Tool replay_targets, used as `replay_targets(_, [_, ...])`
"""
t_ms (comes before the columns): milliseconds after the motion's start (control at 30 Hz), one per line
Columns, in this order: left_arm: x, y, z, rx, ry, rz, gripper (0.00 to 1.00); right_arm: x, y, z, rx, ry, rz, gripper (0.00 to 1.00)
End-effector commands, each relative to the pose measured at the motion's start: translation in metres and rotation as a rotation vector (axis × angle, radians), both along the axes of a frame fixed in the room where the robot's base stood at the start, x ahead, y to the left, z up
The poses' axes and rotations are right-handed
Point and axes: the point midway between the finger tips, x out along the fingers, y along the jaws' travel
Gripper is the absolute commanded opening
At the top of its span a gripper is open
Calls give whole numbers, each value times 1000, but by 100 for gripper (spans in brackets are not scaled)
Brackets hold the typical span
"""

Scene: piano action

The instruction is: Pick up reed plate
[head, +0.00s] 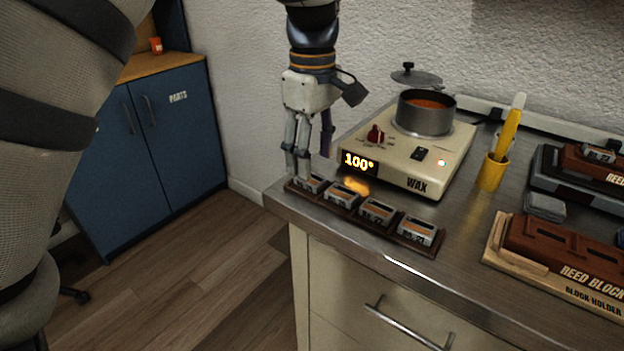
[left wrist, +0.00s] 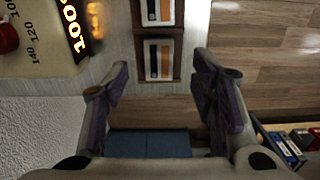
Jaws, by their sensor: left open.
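Several small reed plates with metal frames sit in a row in a dark wooden rack (head: 350,211) at the counter's front left edge. The leftmost reed plate (head: 311,183) is partly covered by my left gripper (head: 307,165), which points down over that end of the rack. Other plates in the row include one beside it (head: 342,195) and the rightmost one (head: 416,231). In the left wrist view, two plates show, one nearer (left wrist: 158,60) and one farther (left wrist: 158,12). The nearer lies ahead between the open fingers (left wrist: 162,68), with nothing held. My right gripper is out of view.
A wax heater (head: 405,163) reading 100° with a pot (head: 425,113) on it stands close behind the rack. A yellow cup with tools (head: 492,173) and a reed block (head: 570,248) on a holder are to the right. Open floor lies left of the counter.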

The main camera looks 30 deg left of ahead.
Motion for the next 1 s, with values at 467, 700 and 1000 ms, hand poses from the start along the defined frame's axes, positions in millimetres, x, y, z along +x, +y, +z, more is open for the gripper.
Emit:
replay_targets(467, [1, 1, -41, 0, -1, 0, 47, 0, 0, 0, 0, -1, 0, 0])
replay_targets(700, [1, 1, -41, 0, -1, 0, 0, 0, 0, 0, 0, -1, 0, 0])
replay_targets(1000, [1, 1, -38, 0, -2, 0, 0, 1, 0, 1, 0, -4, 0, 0])
